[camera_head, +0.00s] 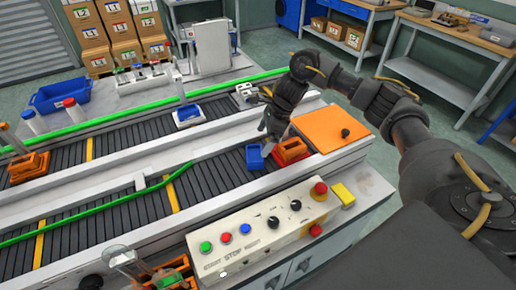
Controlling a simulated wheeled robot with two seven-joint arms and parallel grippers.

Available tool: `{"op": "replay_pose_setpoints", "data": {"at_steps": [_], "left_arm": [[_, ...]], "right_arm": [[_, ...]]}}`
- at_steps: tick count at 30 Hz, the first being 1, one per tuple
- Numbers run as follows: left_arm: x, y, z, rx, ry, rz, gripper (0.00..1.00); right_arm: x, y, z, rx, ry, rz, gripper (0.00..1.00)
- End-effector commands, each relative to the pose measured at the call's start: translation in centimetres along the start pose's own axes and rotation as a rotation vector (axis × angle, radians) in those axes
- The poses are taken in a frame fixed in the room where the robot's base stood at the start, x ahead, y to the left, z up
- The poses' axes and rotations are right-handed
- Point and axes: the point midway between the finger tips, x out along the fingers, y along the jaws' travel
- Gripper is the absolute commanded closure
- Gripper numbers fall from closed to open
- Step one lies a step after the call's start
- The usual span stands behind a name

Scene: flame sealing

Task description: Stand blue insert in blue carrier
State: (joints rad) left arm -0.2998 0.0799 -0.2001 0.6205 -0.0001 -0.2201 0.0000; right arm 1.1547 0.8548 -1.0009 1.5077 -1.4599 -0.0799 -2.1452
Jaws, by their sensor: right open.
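My right gripper (267,143) is open and points down just above and behind the blue block and the orange carrier. It partly hides the space between them, and I cannot tell whether it touches either. My left gripper is not in view.
A control panel (262,232) with coloured buttons stands in front of the conveyor. An orange plate (332,129) with a black knob lies at the conveyor's right end. Another orange carrier (29,167) sits at the far left. A green rail (120,203) runs along the near conveyor.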

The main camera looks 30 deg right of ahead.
Motion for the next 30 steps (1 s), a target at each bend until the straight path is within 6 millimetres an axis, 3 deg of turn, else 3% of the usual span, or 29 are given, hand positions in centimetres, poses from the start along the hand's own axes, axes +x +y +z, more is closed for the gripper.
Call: {"op": "replay_pose_setpoints", "data": {"at_steps": [6, 14, 17, 21, 23, 30], "left_arm": [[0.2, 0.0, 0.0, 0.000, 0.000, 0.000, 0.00], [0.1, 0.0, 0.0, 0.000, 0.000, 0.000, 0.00], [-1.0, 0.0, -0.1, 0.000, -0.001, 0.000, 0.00], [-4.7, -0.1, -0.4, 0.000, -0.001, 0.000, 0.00], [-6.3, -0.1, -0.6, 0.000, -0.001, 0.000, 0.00], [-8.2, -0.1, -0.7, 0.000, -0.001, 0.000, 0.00]], "right_arm": [[-3.0, 0.0, 0.0, 0.000, 0.000, -0.002, 0.00], [-3.8, 0.1, 0.0, 0.002, 0.001, 0.003, 0.00], [-4.1, 0.5, 0.2, 0.004, 0.005, 0.016, 0.00], [-5.4, 1.5, 1.6, 0.020, -0.001, 0.057, 0.00], [-5.8, 1.8, 2.2, 0.160, -0.001, 0.068, 0.00], [-5.8, 1.8, 2.8, 0.806, 0.015, 0.071, 0.00]]}}
